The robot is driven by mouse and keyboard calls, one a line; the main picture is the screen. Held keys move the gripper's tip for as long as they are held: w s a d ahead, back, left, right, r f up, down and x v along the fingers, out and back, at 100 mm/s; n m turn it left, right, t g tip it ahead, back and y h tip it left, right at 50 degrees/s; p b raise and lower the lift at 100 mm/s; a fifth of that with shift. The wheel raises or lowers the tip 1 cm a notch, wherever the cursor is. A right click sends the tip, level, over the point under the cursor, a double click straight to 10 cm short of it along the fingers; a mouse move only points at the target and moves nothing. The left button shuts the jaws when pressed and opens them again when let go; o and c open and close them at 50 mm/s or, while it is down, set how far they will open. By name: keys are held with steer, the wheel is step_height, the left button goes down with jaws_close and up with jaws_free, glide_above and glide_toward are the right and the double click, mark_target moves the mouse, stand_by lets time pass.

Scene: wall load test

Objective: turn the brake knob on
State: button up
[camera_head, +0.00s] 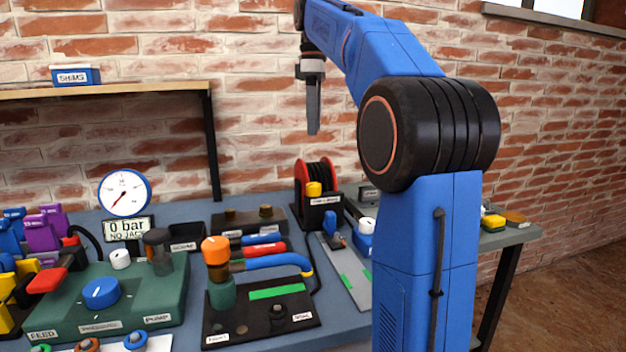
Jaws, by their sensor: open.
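My gripper (313,108) points down in front of the brick wall, high above the back of the bench. It is seen nearly edge-on, open, and touches nothing. I cannot tell which knob is the brake knob, as many labels are too small to read. An orange knob (215,249) tops a valve-like fitting on a black plate. A blue knob (101,292) sits on the green pump box (60,312). A white knob (367,225) on a blue block is partly hidden by my arm. A cable reel (317,190) with a yellow part stands behind.
A round gauge (124,193) with a "0 bar" sign stands at the left. Coloured clamps (45,222) crowd the left edge. A shelf (110,90) carries a blue box (75,75). My arm hides part of the bench's right side.

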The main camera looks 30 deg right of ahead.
mark_target(314, 184)
step_height(314, 184, down, 16)
stand_by(0.6)
